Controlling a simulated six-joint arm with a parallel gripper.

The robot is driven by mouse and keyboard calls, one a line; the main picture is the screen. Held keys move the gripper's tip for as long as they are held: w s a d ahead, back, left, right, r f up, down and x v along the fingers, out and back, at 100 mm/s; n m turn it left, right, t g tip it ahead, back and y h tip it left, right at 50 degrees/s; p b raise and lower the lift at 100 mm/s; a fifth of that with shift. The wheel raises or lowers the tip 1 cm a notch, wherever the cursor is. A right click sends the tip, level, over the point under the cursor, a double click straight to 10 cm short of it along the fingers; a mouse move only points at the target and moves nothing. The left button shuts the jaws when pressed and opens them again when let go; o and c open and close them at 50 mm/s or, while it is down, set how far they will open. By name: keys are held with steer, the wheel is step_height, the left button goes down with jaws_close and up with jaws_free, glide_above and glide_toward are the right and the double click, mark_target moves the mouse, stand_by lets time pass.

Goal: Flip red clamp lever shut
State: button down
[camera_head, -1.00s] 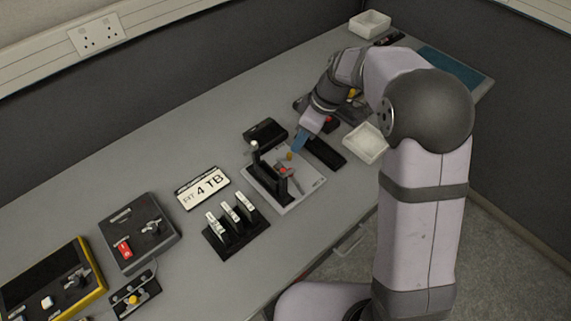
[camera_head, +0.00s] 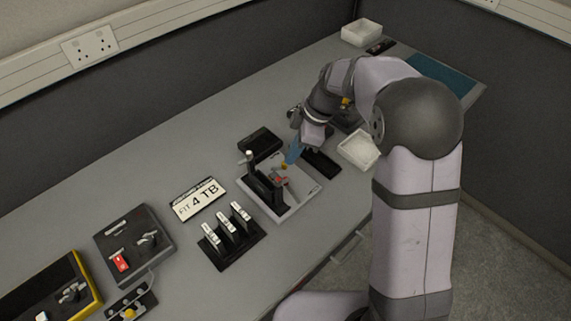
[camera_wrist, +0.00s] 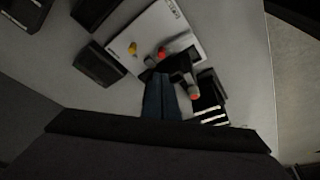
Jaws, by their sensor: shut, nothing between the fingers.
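The clamp (camera_head: 265,190) is a black upright bracket on a pale plate (camera_head: 300,202) in the middle of the bench. A small red part (camera_head: 279,180) shows beside the bracket, and a post with a pale knob (camera_head: 248,155) stands at its left. In the wrist view, a red tip (camera_wrist: 162,53) and a grey, red-ended post (camera_wrist: 194,94) show near the black clamp body (camera_wrist: 178,64). Which of these is the lever's handle is unclear. My gripper (camera_head: 288,162) has blue fingers, shut and empty, pointing down over the plate's back corner. The shut fingers (camera_wrist: 160,76) appear beside the clamp body; contact cannot be told.
A small yellow knob (camera_wrist: 132,48) is on the plate near my fingertips. A black box (camera_head: 260,143) stands behind the plate, and a row of white-topped switches (camera_head: 232,232) stands left of it. A white tray (camera_head: 358,151) lies to the right.

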mark_target(292, 190)
steer(key=p+x, duration=0.2)
steer(key=x, duration=0.7)
steer(key=shift+a+f+p, duration=0.15)
steer(key=shift+f+p, duration=0.15)
steer(key=shift+w+d+m+b, duration=0.2)
steer(key=shift+m+b, duration=0.4)
steer(key=shift+w+d+f+m+t+b, duration=0.15)
steer(key=shift+m+t+b, duration=0.1)
steer(key=shift+m+b, duration=0.25)
steer(key=shift+w+d+m+t+b, duration=0.15)
steer(key=shift+m+t+b, duration=0.1)
steer(key=shift+m+b, duration=0.25)
steer(key=m, duration=0.1)
steer(key=d+m+t+b, duration=0.1)
steer(key=shift+w+m+h, duration=0.15)
steer(key=shift+m+h, duration=0.15)
steer(key=m, duration=0.1)
steer(key=d+m, duration=0.1)
steer(key=shift+w+r+m+t, duration=0.1)
steer(key=shift+r+m+t, duration=0.1)
steer(key=shift+m+t, duration=0.15)
steer(key=m, duration=0.1)
steer(key=d+m+h+p, duration=0.1)
steer(key=m, duration=0.1)
steer(key=shift+d+m+t, duration=0.1)
steer(key=shift+m+t, duration=0.15)
steer(key=shift+d+f, duration=0.15)
steer(key=shift+d, duration=0.2)
steer(key=shift+w, duration=0.1)
